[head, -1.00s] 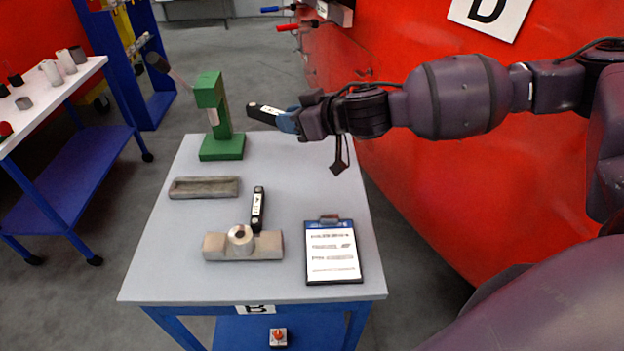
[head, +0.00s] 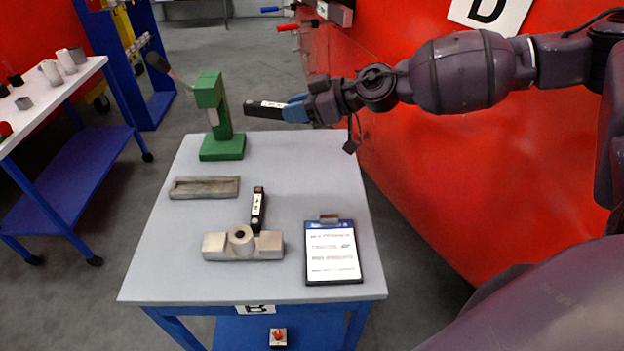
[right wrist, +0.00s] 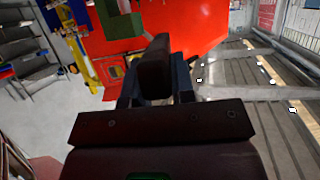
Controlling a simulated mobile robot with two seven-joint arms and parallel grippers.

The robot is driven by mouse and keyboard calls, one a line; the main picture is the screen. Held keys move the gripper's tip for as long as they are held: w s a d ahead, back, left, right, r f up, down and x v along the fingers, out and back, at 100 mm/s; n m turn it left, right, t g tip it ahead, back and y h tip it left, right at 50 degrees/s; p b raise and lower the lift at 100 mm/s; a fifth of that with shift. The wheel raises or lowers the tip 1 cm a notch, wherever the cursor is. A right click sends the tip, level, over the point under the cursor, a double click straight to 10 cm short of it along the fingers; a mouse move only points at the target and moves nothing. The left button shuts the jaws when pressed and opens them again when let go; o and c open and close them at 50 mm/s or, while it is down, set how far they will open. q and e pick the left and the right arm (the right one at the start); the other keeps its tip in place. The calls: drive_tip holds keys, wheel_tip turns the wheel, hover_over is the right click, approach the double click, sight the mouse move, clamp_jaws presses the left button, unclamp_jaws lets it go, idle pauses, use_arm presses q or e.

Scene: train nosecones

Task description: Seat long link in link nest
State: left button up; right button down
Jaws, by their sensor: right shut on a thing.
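My right gripper (head: 297,108) is shut on a long black link (head: 263,109) with a white label. It holds the link roughly level above the back of the table, just right of the green stand. In the right wrist view the dark link (right wrist: 154,68) stands between the two fingers (right wrist: 155,90). A grey tray with a long recess (head: 204,188), which looks like the link nest, lies empty on the left of the table. A second black link (head: 258,209) with a white label lies by the grey block. My left gripper is not in view.
The green stand (head: 222,148) rises at the back of the table (head: 190,275). A grey block with a round boss (head: 240,246) sits in front. A clipboard (head: 332,252) lies at right. A red wall (head: 430,170) stands close beyond the table's right side.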

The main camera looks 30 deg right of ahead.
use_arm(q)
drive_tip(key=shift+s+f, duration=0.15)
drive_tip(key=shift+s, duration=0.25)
use_arm(e)
drive_tip(key=shift+d+n+g+y, duration=0.25)
drive_tip(key=shift+n+g+y, duration=0.05)
drive_tip(key=shift+n+y, duration=0.1)
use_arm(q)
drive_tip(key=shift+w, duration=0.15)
use_arm(e)
drive_tip(key=d+n+g+y, duration=0.1)
drive_tip(key=d+n+g, duration=0.1)
drive_tip(key=d, duration=0.5)
drive_tip(key=shift+w+d+f, duration=0.25)
drive_tip(key=shift+d, duration=0.1)
